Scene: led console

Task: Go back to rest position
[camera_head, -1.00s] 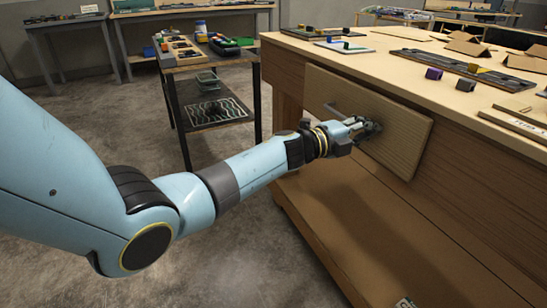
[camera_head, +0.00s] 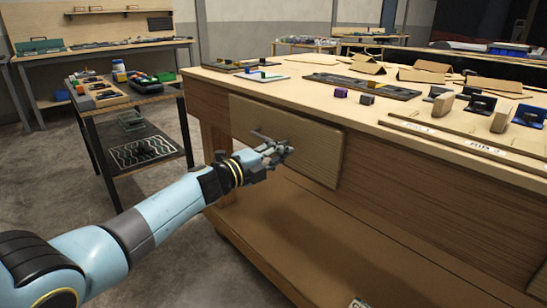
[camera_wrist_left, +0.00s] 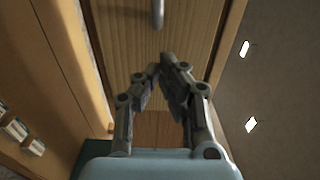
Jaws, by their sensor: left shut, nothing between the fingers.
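My left gripper (camera_head: 279,153) is in front of the wooden drawer front (camera_head: 310,152) of the workbench. It is shut and holds nothing. The left wrist view also shows the gripper (camera_wrist_left: 160,68), its fingertips close together just below a metal handle (camera_wrist_left: 158,12) on the drawer front (camera_wrist_left: 130,35). The fingers look apart from the handle. In the head view the handle (camera_head: 262,135) shows at the left part of the drawer front, just above the gripper. My right gripper is not in view.
The workbench top (camera_head: 290,95) holds small blocks, a dark tray (camera_head: 360,87) and brackets. A lower shelf (camera_head: 290,240) lies below the drawer. A dark cart (camera_head: 115,100) with tools stands at left. Open floor (camera_head: 60,180) lies left of the bench.

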